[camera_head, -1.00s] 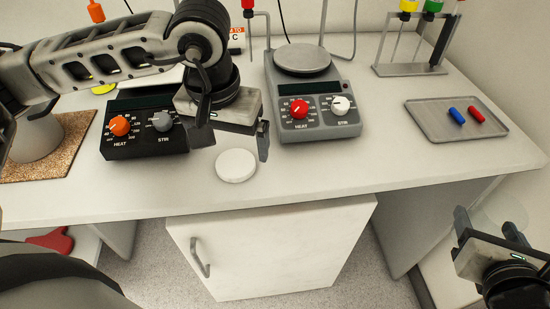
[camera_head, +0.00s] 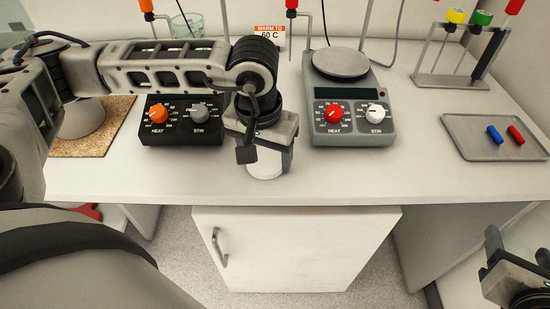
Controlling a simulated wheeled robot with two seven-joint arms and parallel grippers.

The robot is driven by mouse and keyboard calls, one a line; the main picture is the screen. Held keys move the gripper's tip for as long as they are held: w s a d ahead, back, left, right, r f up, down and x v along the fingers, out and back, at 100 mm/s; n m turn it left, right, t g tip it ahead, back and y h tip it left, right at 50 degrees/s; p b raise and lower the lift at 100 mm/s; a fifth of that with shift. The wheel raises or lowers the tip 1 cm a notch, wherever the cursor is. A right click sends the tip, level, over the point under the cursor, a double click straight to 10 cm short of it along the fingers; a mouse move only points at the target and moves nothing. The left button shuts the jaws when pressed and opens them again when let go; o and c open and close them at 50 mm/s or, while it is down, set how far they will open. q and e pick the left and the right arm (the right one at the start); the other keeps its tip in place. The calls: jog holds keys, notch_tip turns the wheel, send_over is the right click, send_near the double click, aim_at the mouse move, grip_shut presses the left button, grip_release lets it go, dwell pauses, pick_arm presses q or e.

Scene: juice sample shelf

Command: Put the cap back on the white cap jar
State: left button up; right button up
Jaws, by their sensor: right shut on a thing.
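The white cap (camera_head: 265,169) lies flat on the desk near its front edge, partly hidden by my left gripper. My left gripper (camera_head: 266,158) points down over it, with one finger on each side of the cap. The jaws look open; whether the fingers touch the cap is hard to tell. My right gripper (camera_head: 520,238) is at the lower right, in front of the desk, partly cut off by the picture edge. It is shut on a faint, clear jar (camera_head: 528,232), whose outline is hard to make out.
A black heater (camera_head: 180,135) with an orange knob stands behind left of the cap, and a grey one (camera_head: 350,120) behind right. A grey tray (camera_head: 480,150) holds a blue and a red piece. The desk front right of the cap is clear.

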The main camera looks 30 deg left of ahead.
aim_at(263, 164)
pick_arm(q)
jog(key=shift+c, duration=0.5)
jog(key=shift+w+r+b, duration=0.1)
jog(key=shift+r+b, duration=0.2)
jog(key=shift+r, duration=0.35)
pick_arm(e)
jog(key=shift+f, duration=0.25)
pick_arm(q)
jog(key=r, duration=0.1)
jog(key=s+r, duration=0.1)
jog(key=shift+r, duration=0.35)
pick_arm(e)
jog(key=shift+f, duration=0.3)
jog(key=shift+f+b, duration=0.4)
jog(key=shift+b, duration=0.3)
jog(key=shift+f+b, duration=0.5)
pick_arm(q)
jog(key=s+r+b, duration=0.5)
jog(key=s+r, duration=0.4)
jog(key=s, duration=0.4)
jog(key=shift+d, duration=0.2)
pick_arm(e)
jog(key=shift+f, duration=2.6)
